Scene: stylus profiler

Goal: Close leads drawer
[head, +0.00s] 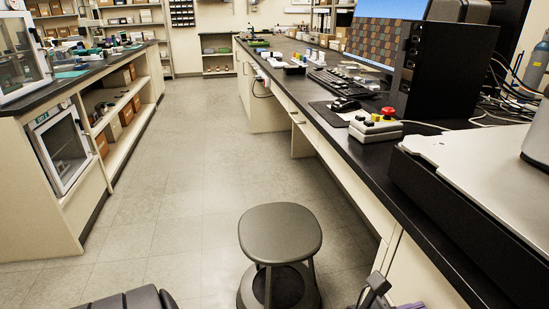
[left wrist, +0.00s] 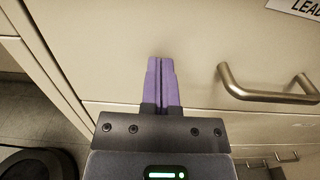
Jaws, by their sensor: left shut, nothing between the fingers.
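The leads drawer front (left wrist: 200,30) is a cream panel in the left wrist view, with a label (left wrist: 300,8) reading "LEAD", cut off at the top right corner. Its metal bar handle (left wrist: 265,94) is at the right. My left gripper (left wrist: 160,62) is shut and empty, its purple fingers together in front of the panel, left of the handle. I cannot tell whether the fingertips touch it or how far the drawer stands out. In the head view purple finger parts (head: 411,306) show at the bottom edge. My right gripper is not in view.
A grey stool (head: 280,234) stands on the floor left of the bench. The black bench top (head: 400,165) carries a monitor, a keyboard and a control box with a red button (head: 376,126). More drawer handles (left wrist: 287,157) show lower down. The aisle floor (head: 190,170) is clear.

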